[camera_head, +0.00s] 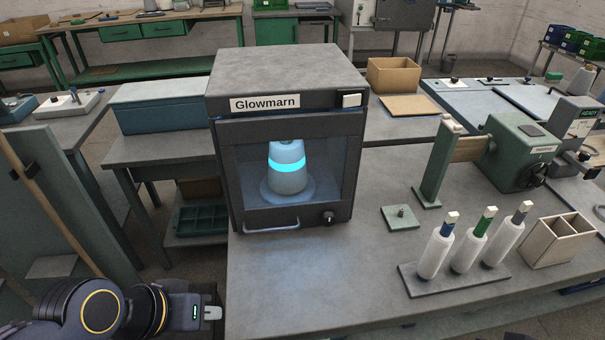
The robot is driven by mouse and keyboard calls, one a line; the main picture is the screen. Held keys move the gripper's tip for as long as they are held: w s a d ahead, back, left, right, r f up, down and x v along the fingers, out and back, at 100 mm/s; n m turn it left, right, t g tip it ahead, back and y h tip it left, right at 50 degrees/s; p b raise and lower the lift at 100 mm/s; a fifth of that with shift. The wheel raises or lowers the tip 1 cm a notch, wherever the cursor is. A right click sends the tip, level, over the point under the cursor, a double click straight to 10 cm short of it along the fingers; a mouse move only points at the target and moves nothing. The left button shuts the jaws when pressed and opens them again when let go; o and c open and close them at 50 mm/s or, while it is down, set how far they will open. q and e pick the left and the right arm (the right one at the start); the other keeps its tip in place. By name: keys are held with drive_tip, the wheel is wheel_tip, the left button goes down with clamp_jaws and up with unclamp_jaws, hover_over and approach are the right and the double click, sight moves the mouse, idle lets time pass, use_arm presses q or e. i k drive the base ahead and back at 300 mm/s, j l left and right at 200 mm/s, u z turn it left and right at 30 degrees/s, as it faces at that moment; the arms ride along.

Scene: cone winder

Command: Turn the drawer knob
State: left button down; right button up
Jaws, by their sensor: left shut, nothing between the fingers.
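A dark grey cabinet labelled Glowmarn (222,150) stands on the grey bench. A small dark round knob (329,217) sits at the lower right of its front, and a pale bar handle (271,227) sits at the lower left. Behind the front window, a pale cone (287,178) with a glowing cyan band stands on a round base. My left gripper (212,313) is at the bottom left, shut and empty, beside the bench's left edge, below and left of the knob and well apart from it. My right gripper is out of view.
A rack with several white spools (434,253), an open wooden box (556,240) and a small green plate (401,218) stand right of the cabinet. A green winder machine (518,150) is farther right. The bench front before the cabinet (300,285) is clear.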

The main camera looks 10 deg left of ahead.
sight(328, 218)
drive_tip(key=l+u, duration=0.25)
drive_tip(key=u, duration=0.15)
drive_tip(key=i+l+u, duration=0.1)
drive_tip(key=l+u, duration=0.15)
drive_tip(key=u, duration=0.15)
drive_tip(key=l+u, duration=0.35)
drive_tip(key=j, duration=0.1)
